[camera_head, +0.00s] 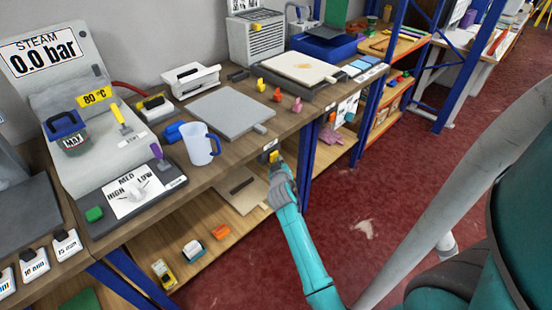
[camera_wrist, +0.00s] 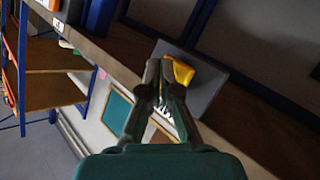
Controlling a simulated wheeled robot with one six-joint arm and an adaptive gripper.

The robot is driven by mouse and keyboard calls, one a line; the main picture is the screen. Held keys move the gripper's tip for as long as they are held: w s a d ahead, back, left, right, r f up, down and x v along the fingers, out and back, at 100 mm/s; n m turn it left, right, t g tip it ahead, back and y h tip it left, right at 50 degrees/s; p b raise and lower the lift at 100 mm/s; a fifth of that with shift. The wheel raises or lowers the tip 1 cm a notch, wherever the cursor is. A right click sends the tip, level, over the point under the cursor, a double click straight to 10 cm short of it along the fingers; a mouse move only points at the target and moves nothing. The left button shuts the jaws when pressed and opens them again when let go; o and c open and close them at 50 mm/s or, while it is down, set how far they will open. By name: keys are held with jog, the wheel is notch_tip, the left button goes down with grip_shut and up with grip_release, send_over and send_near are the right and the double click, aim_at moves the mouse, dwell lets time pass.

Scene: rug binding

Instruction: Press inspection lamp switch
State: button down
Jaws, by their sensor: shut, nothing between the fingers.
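A small yellow switch (camera_head: 273,156) sits at the front edge of the workbench, below a small white label. It looks like the lamp switch, but I cannot read the label. In the wrist view it is a yellow block (camera_wrist: 180,71) on a dark grey plate, just right of my fingertips. My gripper (camera_head: 276,166) is at the bench's front edge, right at the switch. Its fingers (camera_wrist: 158,72) are shut and empty. They partly overlap the switch's left side in the wrist view. I cannot tell whether they touch it.
Blue rack posts (camera_head: 305,165) stand right of my gripper. The red floor (camera_head: 365,190) is open.

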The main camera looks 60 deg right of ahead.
jog(key=shift+w, duration=0.35)
dwell(0.3)
jog(key=shift+s, duration=0.2)
jog(key=shift+s+a, duration=0.15)
jog(key=shift+s, duration=0.65)
jog(key=s+a, duration=0.1)
jog(key=s, duration=0.5)
jog(key=shift+a, duration=0.2)
jog(key=shift+w+a, duration=0.1)
dwell(0.4)
